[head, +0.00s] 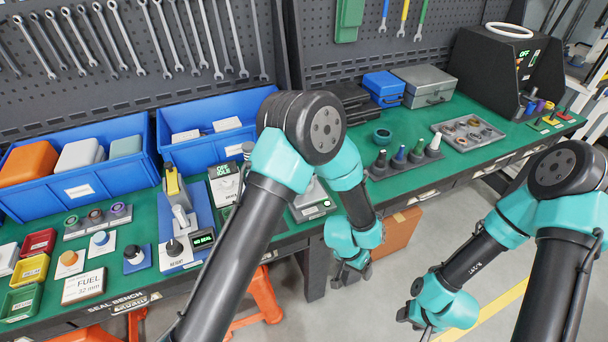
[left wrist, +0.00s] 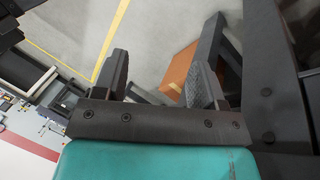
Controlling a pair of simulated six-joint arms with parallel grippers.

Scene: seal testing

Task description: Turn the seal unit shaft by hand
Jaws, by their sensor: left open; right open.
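I cannot tell for sure which part is the seal unit shaft. My left gripper (head: 352,274) hangs in front of the bench edge, apart from these parts. In the left wrist view its two fingers (left wrist: 160,85) are wide apart with nothing between them. My right gripper (head: 428,326) is open, low at the bottom right over the floor, partly cut off by the frame edge.
Blue bins (head: 88,189) stand along the back left. Small coloured trays (head: 31,270) lie at the front left. Bottles on a rack (head: 402,165), a grey parts tray (head: 469,132) and a black machine reading OFF (head: 497,75) stand right. A brown box (head: 400,232) is on the floor.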

